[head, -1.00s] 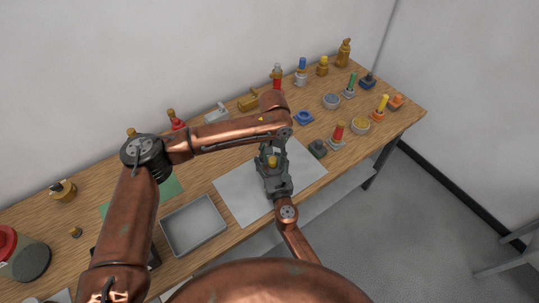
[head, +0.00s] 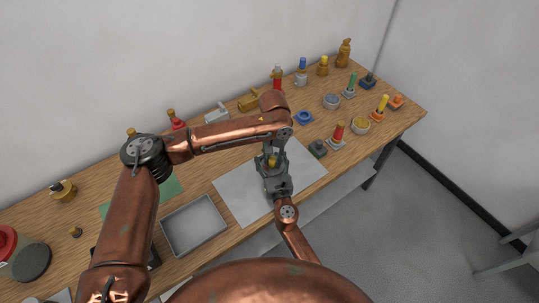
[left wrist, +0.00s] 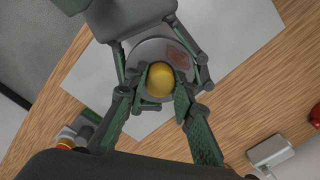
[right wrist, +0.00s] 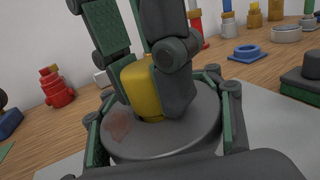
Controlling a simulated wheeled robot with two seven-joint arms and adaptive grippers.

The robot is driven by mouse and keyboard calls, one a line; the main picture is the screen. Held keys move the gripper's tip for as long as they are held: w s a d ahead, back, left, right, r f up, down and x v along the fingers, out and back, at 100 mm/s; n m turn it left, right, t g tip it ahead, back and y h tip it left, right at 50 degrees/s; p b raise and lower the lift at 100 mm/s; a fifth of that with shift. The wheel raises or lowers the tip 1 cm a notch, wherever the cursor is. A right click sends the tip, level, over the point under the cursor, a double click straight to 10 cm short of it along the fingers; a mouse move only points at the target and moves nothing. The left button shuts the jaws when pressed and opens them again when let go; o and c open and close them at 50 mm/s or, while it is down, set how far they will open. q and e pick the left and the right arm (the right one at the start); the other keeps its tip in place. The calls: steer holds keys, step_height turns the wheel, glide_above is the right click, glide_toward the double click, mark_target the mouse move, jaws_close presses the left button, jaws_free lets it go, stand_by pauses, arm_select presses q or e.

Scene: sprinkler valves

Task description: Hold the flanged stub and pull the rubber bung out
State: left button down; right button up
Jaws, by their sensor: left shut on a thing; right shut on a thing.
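The flanged stub (right wrist: 165,142) is a grey round piece with a reddish patch on its top face. My right gripper (right wrist: 165,130) is shut on it, with one finger at each side in the right wrist view. The yellow rubber bung (left wrist: 160,80) stands at the middle of the stub's face. My left gripper (left wrist: 158,88) is shut on the bung from above, its fingers on both sides. The bung's lower end meets the stub's face; how deep it sits is hidden. In the head view the bung (head: 272,161) shows small between both grippers over the white sheet.
The white sheet (head: 240,196) lies on the wooden table under the grippers. A grey tray (head: 193,226) lies to its left. Several coloured valves and fittings line the table's back and right, including a blue ring (head: 304,117) and a dark block (head: 317,148).

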arm_select(q)
steer(key=shift+r, duration=0.1)
steer(key=shift+r, duration=4.25)
arm_select(e)
steer(key=o, duration=2.3)
